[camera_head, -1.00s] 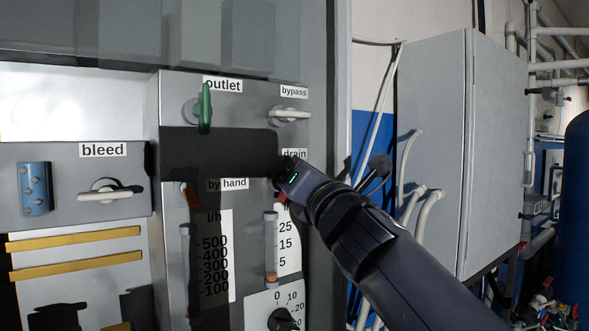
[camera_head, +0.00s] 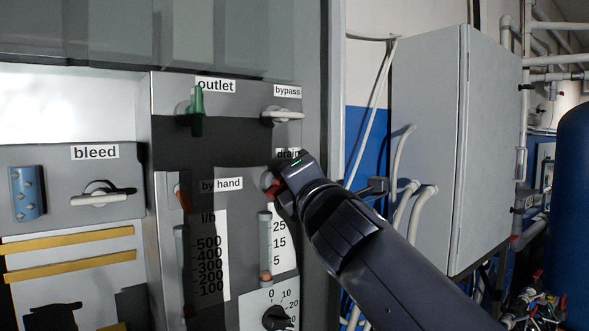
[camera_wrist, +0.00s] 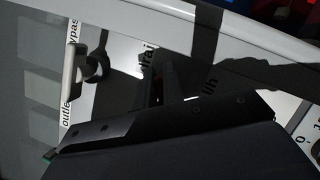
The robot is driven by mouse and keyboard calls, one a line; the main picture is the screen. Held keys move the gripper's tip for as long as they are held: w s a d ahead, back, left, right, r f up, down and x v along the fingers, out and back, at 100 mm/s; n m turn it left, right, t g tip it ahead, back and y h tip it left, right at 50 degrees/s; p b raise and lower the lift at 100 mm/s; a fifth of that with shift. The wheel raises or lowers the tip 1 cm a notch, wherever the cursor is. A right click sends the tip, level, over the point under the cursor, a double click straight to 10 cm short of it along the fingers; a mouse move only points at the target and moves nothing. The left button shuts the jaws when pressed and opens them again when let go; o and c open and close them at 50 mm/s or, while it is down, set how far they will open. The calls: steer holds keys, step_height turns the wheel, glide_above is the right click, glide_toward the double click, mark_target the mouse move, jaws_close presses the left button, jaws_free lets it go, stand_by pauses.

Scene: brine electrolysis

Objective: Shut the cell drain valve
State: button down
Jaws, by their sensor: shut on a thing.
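The drain valve (camera_head: 271,184) sits on the grey panel below the label "drain" (camera_head: 287,154). A red part of it shows just left of my gripper (camera_head: 281,191), and the rest is hidden behind the jaws. My gripper is shut on the drain valve's handle, reaching in from the lower right. In the wrist view the "drain" label (camera_wrist: 147,66) shows partly, and the dark gripper body covers the lower middle. The handle's exact angle is hard to tell there.
Close above are the white bypass handle (camera_head: 282,115) and the green outlet handle (camera_head: 196,110). The red by-hand handle (camera_head: 183,197) is to the left, flow tubes (camera_head: 265,245) and a dial (camera_head: 277,317) below. A grey cabinet (camera_head: 430,150) stands right, with pipes beside it.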

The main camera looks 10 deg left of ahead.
steer(key=m+p, duration=0.1)
steer(key=m+h+p, duration=0.1)
steer(key=m, duration=0.2)
steer(key=shift+w+d+f+m+g+h+p, duration=0.1)
steer(key=shift+w+f+m+g+h+p, duration=0.05)
steer(key=shift+f+m+g+h+p, duration=0.55)
steer(key=shift+m+p, duration=0.5)
steer(key=shift+m, duration=0.3)
steer(key=shift+f, duration=0.1)
steer(key=c, duration=1.5)
jaws_free()
steer(key=b+v, duration=0.3)
steer(key=v, duration=0.7)
steer(key=shift+s+d, duration=0.2)
steer(key=shift+s, duration=0.15)
